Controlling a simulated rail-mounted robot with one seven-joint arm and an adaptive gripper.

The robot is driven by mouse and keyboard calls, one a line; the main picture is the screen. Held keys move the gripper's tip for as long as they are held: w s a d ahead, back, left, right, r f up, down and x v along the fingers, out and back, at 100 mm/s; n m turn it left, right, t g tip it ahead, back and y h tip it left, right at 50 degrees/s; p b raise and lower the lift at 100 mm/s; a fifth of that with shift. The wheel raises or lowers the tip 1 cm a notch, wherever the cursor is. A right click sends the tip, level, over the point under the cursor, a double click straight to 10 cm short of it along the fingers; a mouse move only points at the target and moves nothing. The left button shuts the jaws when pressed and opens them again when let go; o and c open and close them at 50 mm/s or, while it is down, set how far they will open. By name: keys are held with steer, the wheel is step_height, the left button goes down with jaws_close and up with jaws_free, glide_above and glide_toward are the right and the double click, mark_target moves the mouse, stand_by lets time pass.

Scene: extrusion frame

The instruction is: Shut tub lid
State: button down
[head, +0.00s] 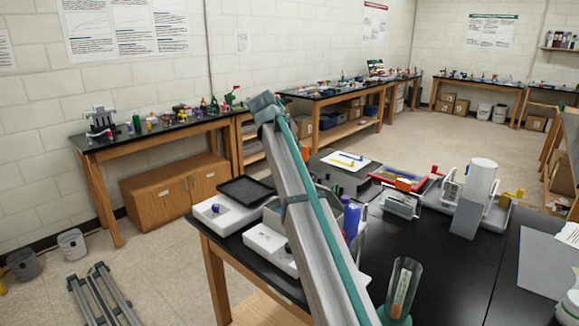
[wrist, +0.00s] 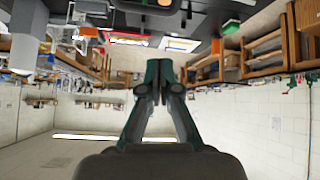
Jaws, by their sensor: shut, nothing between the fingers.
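My gripper (wrist: 153,68) shows in the wrist view with its dark green fingers together and nothing between them. It points toward the table, whose top lies along the upper edge of that upside-down view. I cannot pick out its fingertips in the head view. No tub is plain to identify. A small clear box (head: 403,205) stands on the black table in the head view; I cannot tell its lid position. A white container with a green mark (head: 570,306) is cut off at the lower right corner. My gripper touches neither visibly.
A long grey bar with a teal strip (head: 316,205) crosses the head view and hides part of the table. A clear cylinder (head: 403,285) stands near the front.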

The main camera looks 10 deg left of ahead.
steer(key=w+d+f+m+p, duration=0.1)
steer(key=f, duration=0.1)
steer(key=w+d+f+m+h+p, duration=0.1)
steer(key=f+p, duration=0.1)
steer(key=w+d+f+m+p, duration=0.1)
steer(key=d+f, duration=0.1)
steer(key=f, duration=0.1)
steer(key=shift+w+d+f+p, duration=0.1)
steer(key=shift+w+p, duration=0.2)
steer(key=shift+p, duration=0.1)
steer(key=shift+s+a+f, duration=0.2)
steer(key=shift+f, duration=0.1)
steer(key=shift+s+f, duration=0.1)
stand_by(0.3)
